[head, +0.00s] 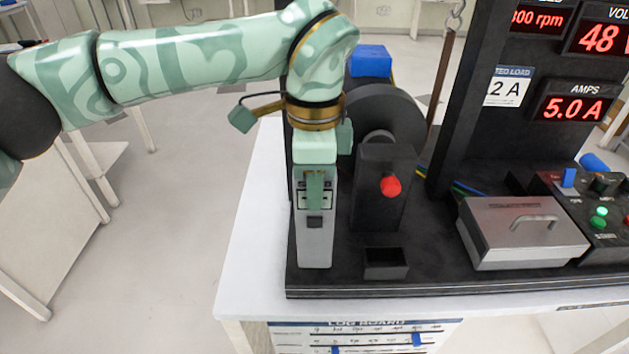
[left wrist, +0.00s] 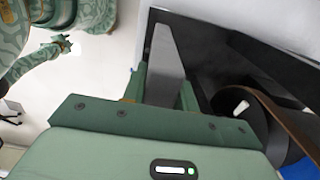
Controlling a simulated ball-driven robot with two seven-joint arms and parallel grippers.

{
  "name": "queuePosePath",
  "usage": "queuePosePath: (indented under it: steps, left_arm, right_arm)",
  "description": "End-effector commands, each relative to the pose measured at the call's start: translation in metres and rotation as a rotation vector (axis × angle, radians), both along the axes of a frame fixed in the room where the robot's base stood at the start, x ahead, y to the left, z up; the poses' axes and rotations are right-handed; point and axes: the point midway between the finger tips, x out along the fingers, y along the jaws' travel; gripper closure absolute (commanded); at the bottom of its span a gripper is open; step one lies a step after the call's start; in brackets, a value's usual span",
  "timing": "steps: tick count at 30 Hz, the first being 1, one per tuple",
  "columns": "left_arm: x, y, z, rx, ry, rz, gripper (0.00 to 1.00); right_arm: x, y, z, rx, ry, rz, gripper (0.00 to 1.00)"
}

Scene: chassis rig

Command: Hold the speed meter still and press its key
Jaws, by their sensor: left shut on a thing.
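The speed meter (head: 314,248) is a grey, upright handheld box with a small display and a dark square key (head: 314,222) on its front. It stands at the left front of the black rig. My left gripper (head: 315,185) comes down from above and is shut on the meter's upper part. One green finger crosses in front of the display and hides part of it. In the left wrist view the grey meter body (left wrist: 166,55) shows between the green fingers. Small, at that view's upper left, is what looks like my right gripper (left wrist: 64,42), well away from the meter; its jaws are unclear.
Right of the meter are a black block with a red knob (head: 391,186), a small open black box (head: 385,263) and a dark wheel (head: 400,115). A grey lidded box (head: 522,232) and a control panel with a lit green button (head: 601,211) stand farther right. Red readouts (head: 575,108) rise behind.

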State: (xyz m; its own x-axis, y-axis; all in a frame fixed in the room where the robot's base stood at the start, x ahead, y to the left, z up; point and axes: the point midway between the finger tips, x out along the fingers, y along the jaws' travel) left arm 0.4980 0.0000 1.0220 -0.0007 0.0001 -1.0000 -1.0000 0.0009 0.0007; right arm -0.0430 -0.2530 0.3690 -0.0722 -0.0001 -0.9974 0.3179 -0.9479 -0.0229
Motion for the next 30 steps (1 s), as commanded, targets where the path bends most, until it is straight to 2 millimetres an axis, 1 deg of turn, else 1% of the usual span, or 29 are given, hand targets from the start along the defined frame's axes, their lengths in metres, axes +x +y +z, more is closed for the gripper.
queuePosePath:
  steps: [18,30]
  left_arm:
    - [0.021,0.000,-0.020,0.000,0.000,0.000,1.00]
    - [0.023,0.000,-0.022,0.000,-0.001,-0.001,1.00]
  right_arm:
    - [-0.004,0.000,-0.008,0.000,0.009,0.000,0.64]
    - [-0.004,0.000,-0.008,0.000,0.009,0.000,0.64]
